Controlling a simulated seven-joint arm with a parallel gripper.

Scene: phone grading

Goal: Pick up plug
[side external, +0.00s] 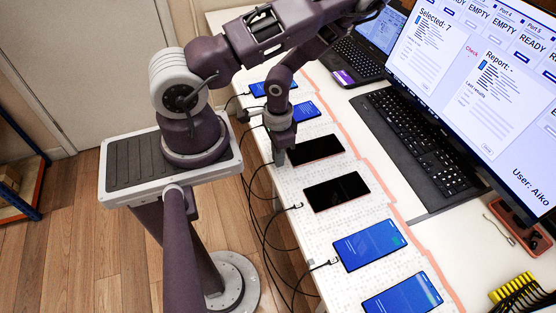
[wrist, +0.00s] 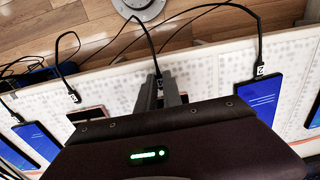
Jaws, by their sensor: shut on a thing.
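My gripper (side external: 279,157) points down at the left edge of a dark-screened phone (side external: 316,149) on the white table. In the wrist view my gripper (wrist: 161,92) has its narrow grey fingers close together on a plug (wrist: 157,74) at the end of a black cable. The plug's tip is hidden by the fingers and the wrist housing. In the side view the held plug is mostly hidden by the fingers. I cannot tell whether it touches the table or the phone.
Another dark phone (side external: 337,191) and blue-screened phones (side external: 370,243) lie in a row. Other cable plugs (side external: 297,206) lie along the table's left edge, with cables hanging below. A keyboard (side external: 420,150) and monitor (side external: 485,80) stand to the right.

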